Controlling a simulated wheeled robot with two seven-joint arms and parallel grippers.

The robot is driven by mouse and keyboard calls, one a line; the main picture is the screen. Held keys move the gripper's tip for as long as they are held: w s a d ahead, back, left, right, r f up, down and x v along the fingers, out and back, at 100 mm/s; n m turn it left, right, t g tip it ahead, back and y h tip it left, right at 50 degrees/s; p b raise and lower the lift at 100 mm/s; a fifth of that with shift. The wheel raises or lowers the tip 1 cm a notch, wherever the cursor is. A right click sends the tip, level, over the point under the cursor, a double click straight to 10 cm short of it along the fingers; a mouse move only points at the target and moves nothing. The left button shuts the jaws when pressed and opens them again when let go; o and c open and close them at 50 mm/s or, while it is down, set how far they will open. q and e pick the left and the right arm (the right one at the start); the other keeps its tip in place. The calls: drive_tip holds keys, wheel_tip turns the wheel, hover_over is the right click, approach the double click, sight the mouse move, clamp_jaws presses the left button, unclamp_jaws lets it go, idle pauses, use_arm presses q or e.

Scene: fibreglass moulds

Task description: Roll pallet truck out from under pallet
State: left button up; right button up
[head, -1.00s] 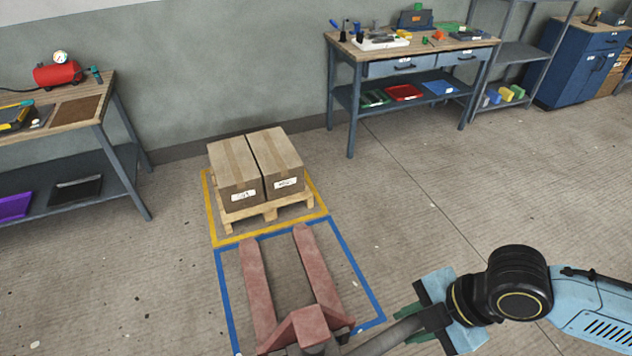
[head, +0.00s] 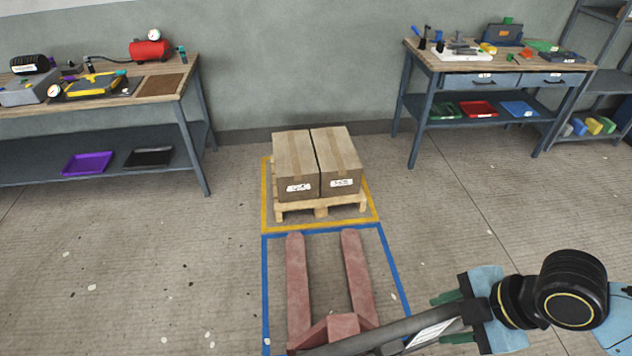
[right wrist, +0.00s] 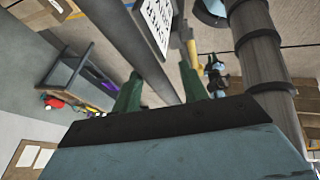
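The red pallet truck (head: 299,285) stands with both forks on bare floor inside a blue outline (head: 264,300). Its fork tips are just short of the wooden pallet (head: 320,211), with nothing on them. The pallet sits in a yellow outline (head: 265,195) and carries two taped cardboard boxes (head: 294,165). My right gripper (head: 450,317) is shut on the truck's dark grey handle bar (head: 395,332), which slants up to the right. In the right wrist view, its green fingers (right wrist: 160,92) lie either side of the bar. My left gripper is not in view.
A workbench (head: 90,117) with tools stands at the left, and another (head: 487,68) with drawers at the back right. A grey shelf (head: 600,85) is beyond it. The wall is close behind the pallet. Floor left of the blue outline is open, with small pale specks.

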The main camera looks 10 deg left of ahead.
drive_tip(key=shift+o, duration=1.1)
drive_tip(key=shift+s+f, duration=0.15)
drive_tip(key=shift+s, duration=0.05)
drive_tip(key=shift+f, duration=0.1)
drive_tip(key=s+a+v, duration=0.1)
drive_tip(key=v, duration=0.7)
drive_tip(key=a+r+v, duration=0.1)
drive_tip(key=a+v, duration=0.1)
drive_tip(key=v, duration=0.7)
drive_tip(key=shift+s, duration=0.35)
drive_tip(key=shift+a, duration=0.1)
